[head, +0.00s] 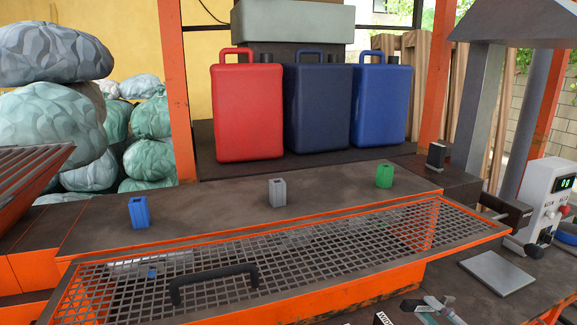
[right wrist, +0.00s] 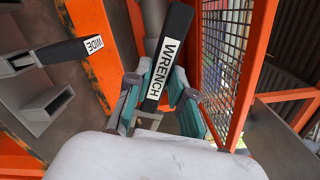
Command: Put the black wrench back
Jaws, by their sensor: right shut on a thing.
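The black wrench (right wrist: 174,40) has a white label reading WRENCH. In the right wrist view it stands lengthwise between the teal fingers of my right gripper (right wrist: 158,88), which is shut on it. In the head view my right gripper (head: 436,308) shows at the bottom edge, right of centre; the wrench is hard to make out there. A second black-handled tool (right wrist: 70,52), labelled WIDE, is at the left of the wrist view, apart from the gripper, with a grey open holder (right wrist: 46,105) below it. My left gripper is not in view.
An orange-framed mesh guard (head: 330,255) with a black handle (head: 213,282) spans the bench. Blue (head: 140,212), grey (head: 277,192) and green (head: 384,176) small blocks stand behind it. Red and blue canisters (head: 248,110) stand further back. A scale display (head: 552,190) and grey plate (head: 497,272) are at right.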

